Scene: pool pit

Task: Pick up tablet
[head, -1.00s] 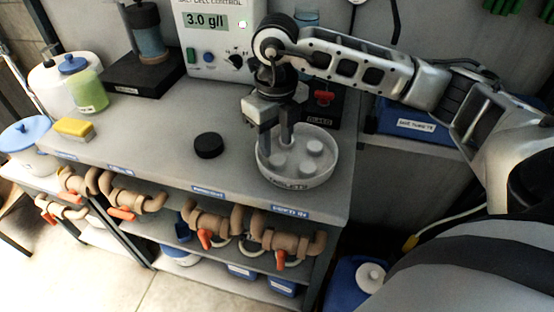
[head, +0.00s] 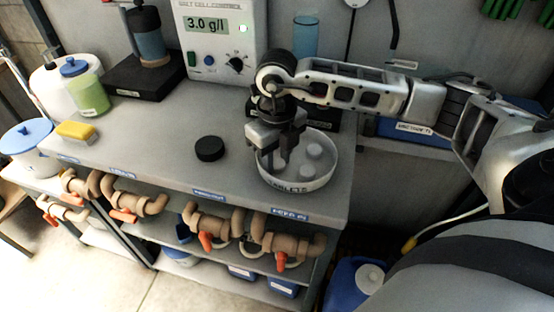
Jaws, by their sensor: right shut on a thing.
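A round white bowl (head: 324,181), with a partly readable label on its front, stands near the right end of the grey counter. Two white round tablets, one at the back (head: 314,150) and one nearer the front (head: 306,171), lie on the right side of its floor. My right gripper (head: 277,160) points down into the left part of the bowl. It is shut on a tablet, which its fingers mostly hide, so the grip itself is hard to see. My left gripper is not in view.
A black round cap (head: 209,149) lies left of the bowl. A control box (head: 222,45) reading 3.0 g/l stands at the back. A yellow sponge (head: 76,132) and a green bottle (head: 85,90) are at the left. The counter's middle is mostly clear.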

